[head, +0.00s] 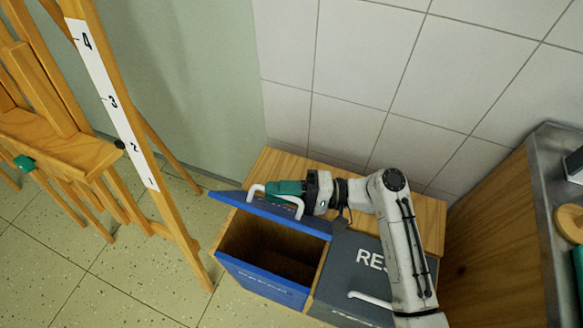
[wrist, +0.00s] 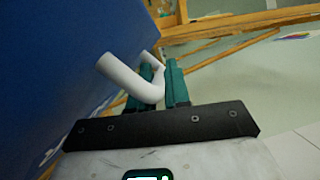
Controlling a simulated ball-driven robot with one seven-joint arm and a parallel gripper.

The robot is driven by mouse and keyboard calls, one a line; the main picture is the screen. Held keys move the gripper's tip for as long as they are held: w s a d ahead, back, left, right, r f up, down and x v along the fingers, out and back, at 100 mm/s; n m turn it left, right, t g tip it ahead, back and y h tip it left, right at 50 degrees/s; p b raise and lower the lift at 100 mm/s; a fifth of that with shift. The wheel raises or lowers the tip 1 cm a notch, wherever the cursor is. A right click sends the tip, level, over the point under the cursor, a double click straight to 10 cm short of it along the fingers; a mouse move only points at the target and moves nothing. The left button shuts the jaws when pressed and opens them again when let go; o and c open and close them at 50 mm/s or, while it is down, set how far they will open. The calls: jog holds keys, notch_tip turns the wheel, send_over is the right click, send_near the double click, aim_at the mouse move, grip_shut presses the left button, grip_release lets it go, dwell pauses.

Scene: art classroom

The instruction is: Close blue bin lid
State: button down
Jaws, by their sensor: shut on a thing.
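The blue bin (head: 262,283) stands on the floor in the head view, its dark inside showing. Its blue lid (head: 318,226) is raised at the back and tilted, so the bin is partly open. A white handle (head: 252,190) is fixed on the lid. My gripper (head: 275,188) is at the handle, its teal fingers shut on it. In the wrist view, the white handle (wrist: 128,80) passes between the teal fingers of my gripper (wrist: 163,84). The blue lid (wrist: 50,70) fills the left of that view.
A grey bin with a closed lid (head: 345,250) and its own white handle (head: 370,298) adjoins on the right. A wooden easel (head: 135,120) stands close on the left. A tiled wall (head: 370,80) is behind. A metal-edged counter (head: 530,180) is at the right.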

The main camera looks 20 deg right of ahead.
jog(key=s+a+f+n+h+b, duration=0.2)
jog(key=s+a+f+n+h, duration=0.1)
jog(key=s+a+f+n, duration=0.3)
jog(key=shift+s+f+n+h+b, duration=0.4)
jog(key=shift+s+f+n, duration=0.75)
jog(key=shift+f+n, duration=0.5)
jog(key=shift+f, duration=0.1)
jog(key=c, duration=1.2)
grip_release()
jog(key=shift+o, duration=0.2)
jog(key=p+v, duration=0.1)
jog(key=v, duration=0.9)
jog(key=shift+s+d, duration=0.25)
jog(key=shift+d, duration=0.1)
